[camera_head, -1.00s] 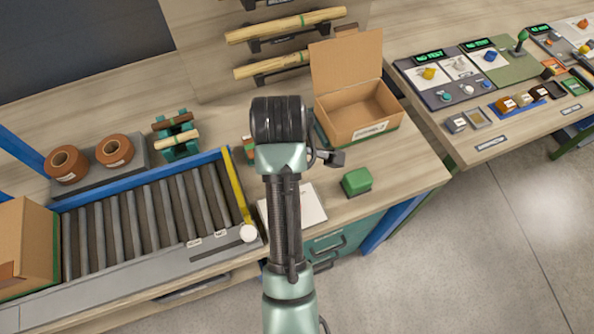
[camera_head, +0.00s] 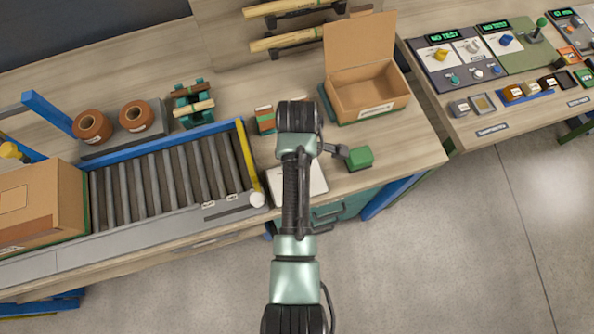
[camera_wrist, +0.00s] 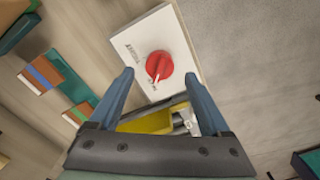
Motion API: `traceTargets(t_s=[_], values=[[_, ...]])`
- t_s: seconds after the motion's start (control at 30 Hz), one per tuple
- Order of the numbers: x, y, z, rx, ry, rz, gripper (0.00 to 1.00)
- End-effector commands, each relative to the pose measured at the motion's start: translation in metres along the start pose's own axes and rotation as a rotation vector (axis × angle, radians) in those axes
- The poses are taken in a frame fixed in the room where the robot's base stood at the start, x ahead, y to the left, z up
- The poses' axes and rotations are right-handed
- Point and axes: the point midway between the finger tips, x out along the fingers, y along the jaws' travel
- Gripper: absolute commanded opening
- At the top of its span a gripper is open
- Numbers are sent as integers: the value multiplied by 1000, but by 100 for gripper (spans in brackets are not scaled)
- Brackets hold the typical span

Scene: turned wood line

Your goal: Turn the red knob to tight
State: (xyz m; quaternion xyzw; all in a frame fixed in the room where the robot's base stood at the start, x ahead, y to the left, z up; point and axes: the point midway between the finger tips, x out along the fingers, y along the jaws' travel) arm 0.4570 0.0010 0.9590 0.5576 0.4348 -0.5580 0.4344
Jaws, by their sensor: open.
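In the wrist view the red knob (camera_wrist: 158,65) sits on a white plate (camera_wrist: 182,44). A pale pointer mark on the knob faces the bottom of the picture, slightly left. Small dark print stands on the plate beside and below the knob, too small to read. My gripper (camera_wrist: 158,74) is open, with one finger on each side of the knob in the picture. I see no contact, and the height gap cannot be told. In the head view the white plate (camera_head: 318,180) shows partly beside my arm; the knob is hidden.
A green block (camera_head: 360,157) and an open cardboard box (camera_head: 372,98) are on the bench right of my arm. A roller conveyor (camera_head: 160,172) with a yellow bar (camera_head: 248,155) lies left. A panel table (camera_head: 480,135) stands further right, beyond open floor (camera_head: 450,240).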

Motion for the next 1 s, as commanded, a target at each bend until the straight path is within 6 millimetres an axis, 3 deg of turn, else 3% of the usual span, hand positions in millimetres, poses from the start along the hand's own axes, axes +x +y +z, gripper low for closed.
traceTargets(t_s=[0.23,0.63,1.0], values=[[30,0,0,-1,-1,-1,81],[35,0,0,0,0,1,79],[35,0,0,0,0,0,13]])
